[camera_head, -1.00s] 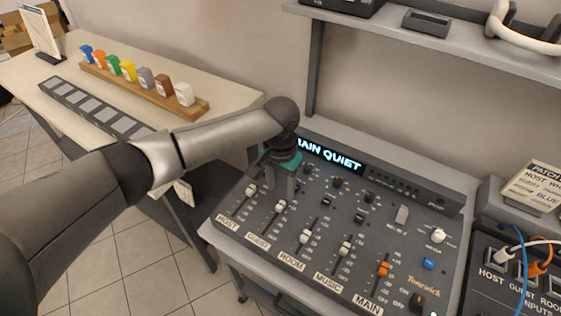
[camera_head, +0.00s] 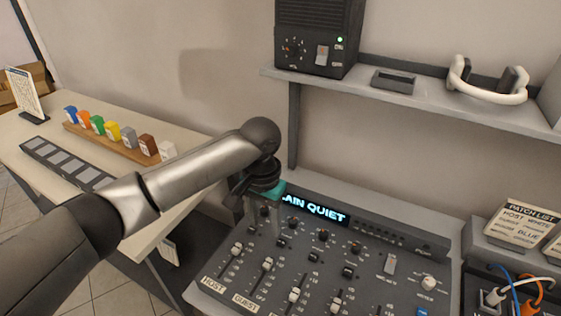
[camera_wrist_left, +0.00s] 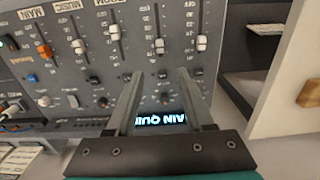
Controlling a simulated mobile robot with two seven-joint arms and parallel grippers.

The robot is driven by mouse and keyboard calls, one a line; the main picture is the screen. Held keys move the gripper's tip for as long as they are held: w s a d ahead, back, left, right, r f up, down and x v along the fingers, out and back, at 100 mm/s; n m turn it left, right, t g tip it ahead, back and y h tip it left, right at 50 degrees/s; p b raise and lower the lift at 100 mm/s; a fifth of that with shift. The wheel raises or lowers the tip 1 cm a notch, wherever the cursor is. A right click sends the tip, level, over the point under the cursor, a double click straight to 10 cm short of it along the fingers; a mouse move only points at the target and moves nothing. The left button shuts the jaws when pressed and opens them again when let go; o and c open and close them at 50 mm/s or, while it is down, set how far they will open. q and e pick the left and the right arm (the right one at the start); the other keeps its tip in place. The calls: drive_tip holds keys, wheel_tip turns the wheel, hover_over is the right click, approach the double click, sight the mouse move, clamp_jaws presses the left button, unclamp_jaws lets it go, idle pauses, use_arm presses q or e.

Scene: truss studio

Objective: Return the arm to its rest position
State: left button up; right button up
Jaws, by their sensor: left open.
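My left arm comes in from the left in the head view. Its gripper (camera_head: 264,222) hangs over the upper left part of the dark mixing console (camera_head: 350,262), with its fingers pointing down. In the left wrist view the two fingers (camera_wrist_left: 158,88) stand apart with nothing between them, and the console's faders and knobs lie beyond. I cannot tell whether the fingertips touch the panel. The display (camera_head: 316,208) reads "AIN QUIET", its left end hidden by the gripper. My right gripper does not show.
A shelf (camera_head: 420,98) above the console holds a dark box (camera_head: 318,35) and white headphones (camera_head: 487,85). A side table (camera_head: 30,130) at the left carries a wooden rack (camera_head: 110,145) of coloured blocks. A patch list (camera_head: 525,228) and plugged cables (camera_head: 513,290) are at the right.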

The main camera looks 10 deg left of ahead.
use_arm(q)
drive_tip(key=s+d+f+m+t+h, duration=0.15)
drive_tip(key=s+d+f+h, duration=0.4)
drive_tip(key=s, duration=0.65)
drive_tip(key=s+a+f+n+t+y, duration=0.15)
drive_tip(key=s+a+n+y, duration=0.35)
drive_tip(key=s+a, duration=0.75)
wheel_tip(320, 180, down, 25)
drive_tip(key=m+b, duration=0.2)
drive_tip(key=b, duration=0.3)
drive_tip(key=s+a+f+g+b, duration=0.1)
drive_tip(key=s+f+b, duration=0.1)
drive_tip(key=s+f, duration=0.6)
drive_tip(key=s+a+f+g+b, duration=0.1)
drive_tip(key=s+f+b, duration=0.2)
drive_tip(key=s+f, duration=0.5)
wheel_tip(320, 180, down, 5)
drive_tip(key=shift+s+a+r, duration=0.15)
drive_tip(key=shift+a, duration=0.25)
